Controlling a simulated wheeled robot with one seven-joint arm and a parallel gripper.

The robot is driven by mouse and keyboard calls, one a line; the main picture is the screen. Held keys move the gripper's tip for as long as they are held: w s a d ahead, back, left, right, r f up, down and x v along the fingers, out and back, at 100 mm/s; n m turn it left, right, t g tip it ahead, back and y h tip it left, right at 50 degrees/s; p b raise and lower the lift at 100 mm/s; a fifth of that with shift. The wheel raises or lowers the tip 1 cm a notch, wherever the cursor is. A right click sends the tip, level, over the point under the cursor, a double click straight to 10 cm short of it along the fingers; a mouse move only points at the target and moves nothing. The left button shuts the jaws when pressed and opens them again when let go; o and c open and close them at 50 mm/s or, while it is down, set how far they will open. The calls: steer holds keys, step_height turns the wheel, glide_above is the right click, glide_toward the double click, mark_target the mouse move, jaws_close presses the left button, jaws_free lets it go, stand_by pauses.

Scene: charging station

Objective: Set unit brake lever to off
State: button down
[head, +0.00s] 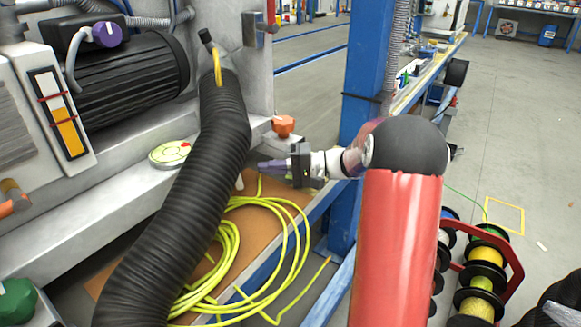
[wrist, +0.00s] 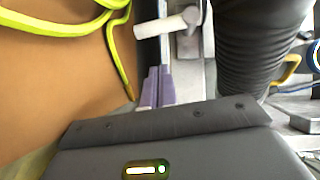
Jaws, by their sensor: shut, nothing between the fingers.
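In the wrist view, a white lever handle (wrist: 160,29) on a grey metal mount lies ahead of my fingertips; I take it for the brake lever. It points left from its pivot. In the head view a small white handle end (head: 240,182) shows just left of my gripper, beside the black hose. My gripper (head: 262,167) is shut and empty, pointing left. In the wrist view its purple fingers (wrist: 157,72) are together, with a small visible gap to the handle. No off marking is readable, and the lever's mount is hidden behind the hose in the head view.
A thick black corrugated hose (head: 190,190) runs close beside the lever. Yellow cable coils (head: 240,240) lie on a brown board below. An orange knob (head: 283,125) stands just above my gripper. A blue post (head: 365,70) rises behind my arm.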

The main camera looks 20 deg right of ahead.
steer(key=shift+s+a+f, duration=0.1)
steer(key=shift+s+a, duration=0.15)
steer(key=shift+a, duration=0.4)
steer(key=shift+s+a+f, duration=0.1)
steer(key=shift+s+a, duration=0.15)
steer(key=shift+a, duration=0.4)
steer(key=shift+s+a+f, duration=0.1)
steer(key=shift+s+a, duration=0.15)
steer(key=shift+a, duration=0.4)
